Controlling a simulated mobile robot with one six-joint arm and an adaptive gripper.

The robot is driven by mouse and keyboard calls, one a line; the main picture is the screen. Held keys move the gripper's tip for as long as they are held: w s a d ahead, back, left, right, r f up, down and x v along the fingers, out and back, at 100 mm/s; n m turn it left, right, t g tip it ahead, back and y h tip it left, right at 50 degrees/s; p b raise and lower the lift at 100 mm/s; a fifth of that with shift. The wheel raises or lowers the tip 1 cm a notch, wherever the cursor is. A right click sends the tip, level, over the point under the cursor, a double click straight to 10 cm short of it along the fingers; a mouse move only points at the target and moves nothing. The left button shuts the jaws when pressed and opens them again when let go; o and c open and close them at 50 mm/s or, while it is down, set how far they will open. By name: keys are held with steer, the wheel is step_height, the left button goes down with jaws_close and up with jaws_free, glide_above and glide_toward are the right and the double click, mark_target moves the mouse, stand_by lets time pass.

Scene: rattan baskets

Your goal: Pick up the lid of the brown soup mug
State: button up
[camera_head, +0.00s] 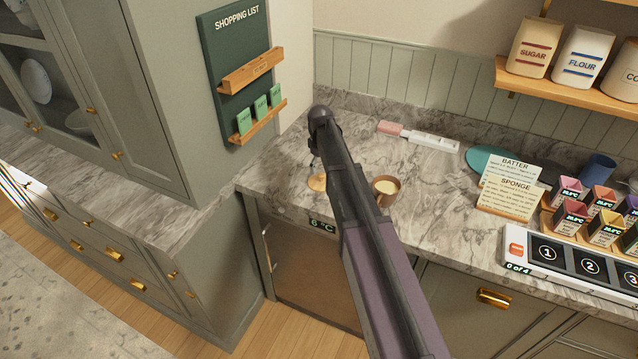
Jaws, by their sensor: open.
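The brown soup mug (394,194) stands on the marble counter, just right of my arm. It is uncovered and pale, cream-coloured content shows inside. A small round tan disc (317,183), which looks like the lid, lies on the counter left of my arm; its right side is partly hidden by the arm. My arm reaches over the counter between the two. My gripper (314,161) is mostly hidden behind the arm; only small dark parts show, just above the disc in the picture. It is open. I cannot tell whether it touches the disc.
A pink-and-white tool (420,138) lies at the back of the counter (440,215). Recipe cards (506,198), coloured cartons (568,190) and a numbered panel (555,252) stand to the right. A grey cabinet (190,120) bounds the left. Counter around the mug is fairly clear.

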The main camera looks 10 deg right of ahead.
mark_target(322, 175)
steer(key=shift+d+f+b, duration=0.15)
steer(key=shift+f+b, duration=0.95)
steer(key=shift+f, duration=0.1)
steer(key=shift+d+f+b, duration=0.1)
steer(key=shift+f+b, duration=0.95)
steer(key=shift+f, duration=0.15)
steer(key=shift+c, duration=0.2)
jaws_close()
